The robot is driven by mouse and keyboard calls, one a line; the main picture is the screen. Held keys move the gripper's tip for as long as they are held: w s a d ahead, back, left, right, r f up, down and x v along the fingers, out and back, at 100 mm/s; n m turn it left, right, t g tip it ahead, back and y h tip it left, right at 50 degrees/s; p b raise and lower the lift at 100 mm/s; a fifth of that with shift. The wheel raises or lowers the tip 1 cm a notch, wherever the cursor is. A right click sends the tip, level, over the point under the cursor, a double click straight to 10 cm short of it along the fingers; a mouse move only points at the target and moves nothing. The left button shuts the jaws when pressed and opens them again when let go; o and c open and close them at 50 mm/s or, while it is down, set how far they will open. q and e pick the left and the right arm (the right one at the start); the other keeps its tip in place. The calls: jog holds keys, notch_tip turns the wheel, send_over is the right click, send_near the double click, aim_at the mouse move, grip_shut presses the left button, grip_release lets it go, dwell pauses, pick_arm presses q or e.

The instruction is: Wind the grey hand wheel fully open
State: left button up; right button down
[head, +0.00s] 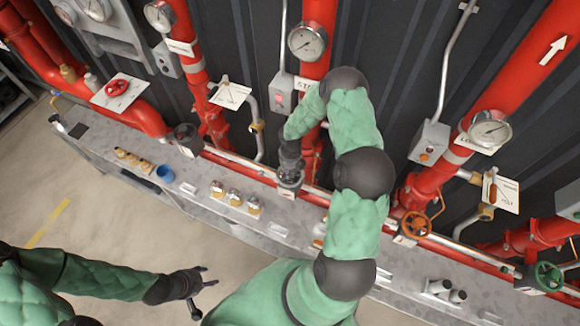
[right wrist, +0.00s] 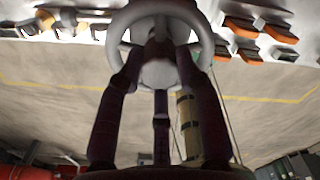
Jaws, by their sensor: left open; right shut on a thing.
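The grey hand wheel (right wrist: 160,76) fills the top middle of the right wrist view, with its round rim and hub facing me. My right gripper (right wrist: 160,48) is shut on the wheel, its dark fingers reaching up to the hub and the inside of the rim. In the head view my right gripper (head: 290,168) points down at the pipework above the bench, and it hides most of the wheel there. My left gripper (head: 193,283) is open and empty, low on the left over the floor, well apart from the wheel.
A long grey bench (head: 285,222) runs below the red pipes. It bears a blue cup (head: 165,174) and several brass fittings (head: 235,198). An orange hand wheel (head: 416,224), a green one (head: 549,276) and a red one (head: 117,88) are along the pipes.

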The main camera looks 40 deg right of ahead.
jog(key=shift+s+n, duration=0.1)
jog(key=shift+n, duration=0.7)
